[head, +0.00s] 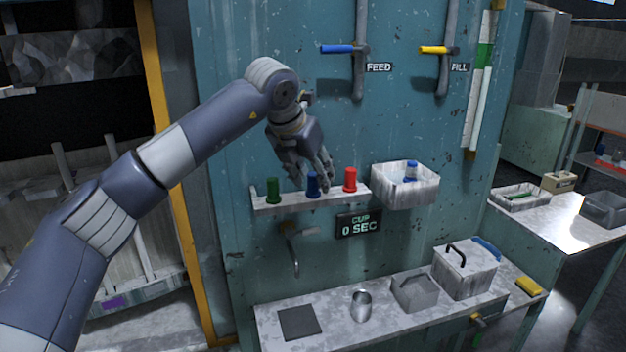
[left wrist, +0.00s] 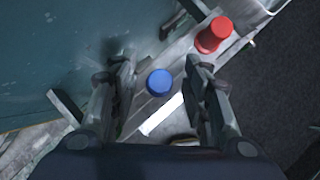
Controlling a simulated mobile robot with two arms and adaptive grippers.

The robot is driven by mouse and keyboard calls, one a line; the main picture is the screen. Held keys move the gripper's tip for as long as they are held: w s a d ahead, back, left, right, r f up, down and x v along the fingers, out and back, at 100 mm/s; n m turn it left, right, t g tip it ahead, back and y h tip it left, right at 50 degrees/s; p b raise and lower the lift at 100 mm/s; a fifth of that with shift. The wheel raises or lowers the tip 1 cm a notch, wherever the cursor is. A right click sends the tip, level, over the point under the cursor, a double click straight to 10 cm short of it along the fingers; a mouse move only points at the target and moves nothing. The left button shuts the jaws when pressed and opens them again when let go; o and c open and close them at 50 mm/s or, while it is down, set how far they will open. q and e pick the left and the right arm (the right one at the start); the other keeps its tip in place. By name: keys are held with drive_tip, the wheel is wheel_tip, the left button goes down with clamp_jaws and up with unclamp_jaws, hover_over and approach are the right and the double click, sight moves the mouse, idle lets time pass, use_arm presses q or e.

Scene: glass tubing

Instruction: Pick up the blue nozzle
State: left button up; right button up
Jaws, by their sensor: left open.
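The blue nozzle (head: 313,186) stands upright on a narrow pale shelf (head: 282,204) on the teal machine, between a green nozzle (head: 273,190) and a red nozzle (head: 350,179). The red nozzle (left wrist: 214,34) is outside the fingers at upper right. My right gripper is not in view.
A white bin (head: 404,190) with a blue-topped item (head: 411,172) hangs right of the shelf. A "CUP 0 SEC" display (head: 359,225) and a bent spout (head: 294,255) are below. The lower bench holds a metal cup (head: 361,304), a grey box (head: 414,292) and a lidded box (head: 465,272).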

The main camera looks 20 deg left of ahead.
use_arm(q)
drive_tip(key=shift+w+f, duration=0.25)
drive_tip(key=shift+f, duration=0.1)
drive_tip(key=shift+s, duration=0.1)
clamp_jaws()
drive_tip(key=shift+r, duration=0.1)
